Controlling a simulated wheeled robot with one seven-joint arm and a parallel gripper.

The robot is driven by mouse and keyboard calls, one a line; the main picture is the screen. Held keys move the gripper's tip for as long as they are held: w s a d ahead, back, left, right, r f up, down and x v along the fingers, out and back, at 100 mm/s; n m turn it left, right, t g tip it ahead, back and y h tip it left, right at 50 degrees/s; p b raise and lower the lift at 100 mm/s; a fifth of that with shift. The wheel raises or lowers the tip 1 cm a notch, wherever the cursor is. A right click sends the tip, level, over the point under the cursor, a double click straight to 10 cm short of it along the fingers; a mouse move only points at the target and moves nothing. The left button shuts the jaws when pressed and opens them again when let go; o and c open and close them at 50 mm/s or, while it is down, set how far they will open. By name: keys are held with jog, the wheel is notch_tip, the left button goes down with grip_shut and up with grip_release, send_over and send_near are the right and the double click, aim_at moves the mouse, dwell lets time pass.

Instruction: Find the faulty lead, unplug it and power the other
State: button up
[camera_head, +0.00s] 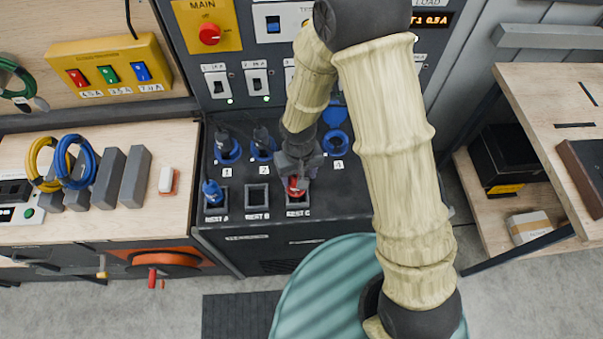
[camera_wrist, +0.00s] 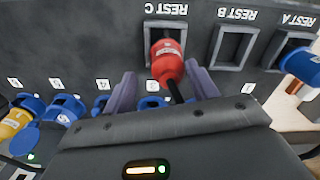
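A red plug (camera_head: 297,185) sits in the REST C holder (camera_head: 297,200); it also shows in the wrist view (camera_wrist: 166,62). My gripper (camera_head: 298,172) is over it. In the wrist view its two fingers (camera_wrist: 160,72) stand apart on either side of the plug, with a gap at the left. A blue plug (camera_head: 212,192) sits in REST A. REST B (camera_head: 257,197) is empty. Dark leads go into blue sockets 1 (camera_head: 228,152) and 2 (camera_head: 262,150). Socket 4 (camera_head: 336,143) looks empty, its lid raised. My gripper hides socket 3 in the head view.
Breaker switches and a red MAIN knob (camera_head: 209,34) are above the sockets. A LOAD display (camera_head: 436,19) is lit, partly hidden by my arm. A yellow button box (camera_head: 108,68) and a bench (camera_head: 120,205) with coiled cables are at left. Wooden shelves (camera_head: 535,90) are at right.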

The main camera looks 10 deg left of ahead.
jog(key=shift+w, duration=0.2)
jog(key=shift+s+r, duration=0.1)
jog(key=shift+r, duration=0.5)
notch_tip(320, 180, up, 16)
jog(key=b, duration=0.2)
dwell(0.4)
jog(key=s+d+f+m+t, duration=0.1)
jog(key=d+m, duration=0.1)
jog(key=d, duration=0.9)
jog(key=s+d+f+m+t, duration=0.1)
jog(key=d+m, duration=0.2)
jog(key=d, duration=0.8)
jog(key=shift+d+f+m+t+b, duration=0.25)
jog(key=shift+f+m+t+b, duration=0.05)
jog(key=shift+f+b, duration=0.15)
jog(key=shift+s, duration=0.1)
